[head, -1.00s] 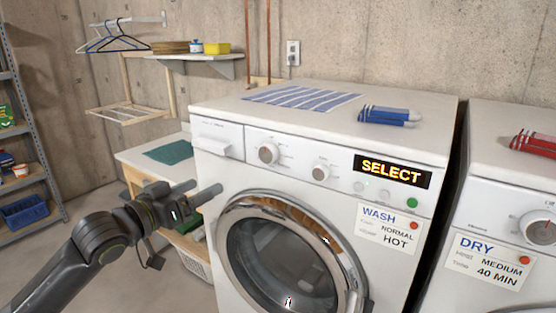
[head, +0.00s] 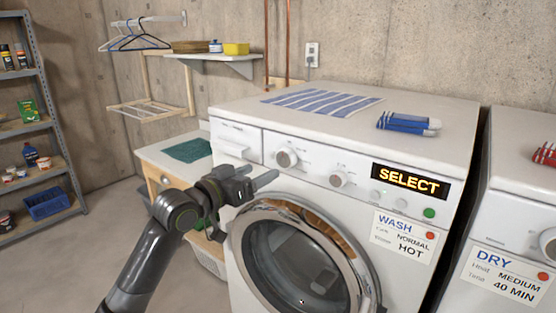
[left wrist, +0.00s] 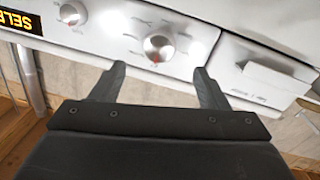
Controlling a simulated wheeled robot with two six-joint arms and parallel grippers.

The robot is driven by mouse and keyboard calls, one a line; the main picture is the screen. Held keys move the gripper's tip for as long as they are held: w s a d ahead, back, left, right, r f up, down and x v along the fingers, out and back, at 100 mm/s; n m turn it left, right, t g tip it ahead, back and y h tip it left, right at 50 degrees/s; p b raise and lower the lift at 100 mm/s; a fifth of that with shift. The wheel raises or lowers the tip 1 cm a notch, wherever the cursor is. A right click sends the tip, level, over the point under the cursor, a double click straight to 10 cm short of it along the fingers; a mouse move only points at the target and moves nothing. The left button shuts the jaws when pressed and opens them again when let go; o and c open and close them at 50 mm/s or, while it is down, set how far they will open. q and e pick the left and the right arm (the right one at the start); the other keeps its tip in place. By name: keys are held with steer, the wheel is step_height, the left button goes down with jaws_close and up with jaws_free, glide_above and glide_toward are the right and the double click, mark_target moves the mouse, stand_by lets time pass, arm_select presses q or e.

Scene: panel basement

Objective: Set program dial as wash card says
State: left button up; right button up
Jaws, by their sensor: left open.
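The white washer (head: 300,170) has two round knobs on its panel, a left dial (head: 286,158) and a right dial (head: 338,179). A black display (head: 409,181) reads SELECT in orange letters. The wash card (head: 405,237) on the front says WASH, NORMAL and HOT. My left gripper (head: 272,180) is open and empty, in front of the panel, below the left dial in the head view. In the left wrist view, the left dial (left wrist: 158,46) with a red mark lies beyond and between the spread fingers (left wrist: 160,82), apparently untouched. My right gripper is not in view.
The dryer (head: 515,215) with its DRY card (head: 508,275) stands at the right. A side table (head: 160,152) with a green cloth (head: 188,150) is left. A shelf rack (head: 45,120) stands far left.

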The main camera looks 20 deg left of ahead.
mark_target(283, 160)
arm_select(q)
steer(key=p+x, duration=0.1)
steer(key=x, duration=0.6)
steer(key=shift+w+d+p, duration=0.2)
steer(key=shift+w+p, duration=0.1)
steer(key=shift+c, duration=0.4)
steer(key=c, duration=0.9)
steer(key=shift+f+m+b, duration=0.1)
steer(key=shift+m+b, duration=1.25)
steer(key=shift+m, duration=0.45)
steer(key=m+b, duration=0.1)
steer(key=m, duration=0.2)
steer(key=shift+g+y+b, duration=0.3)
steer(key=shift+m+b, duration=0.4)
steer(key=shift+m, duration=0.6)
steer(key=o, duration=1)
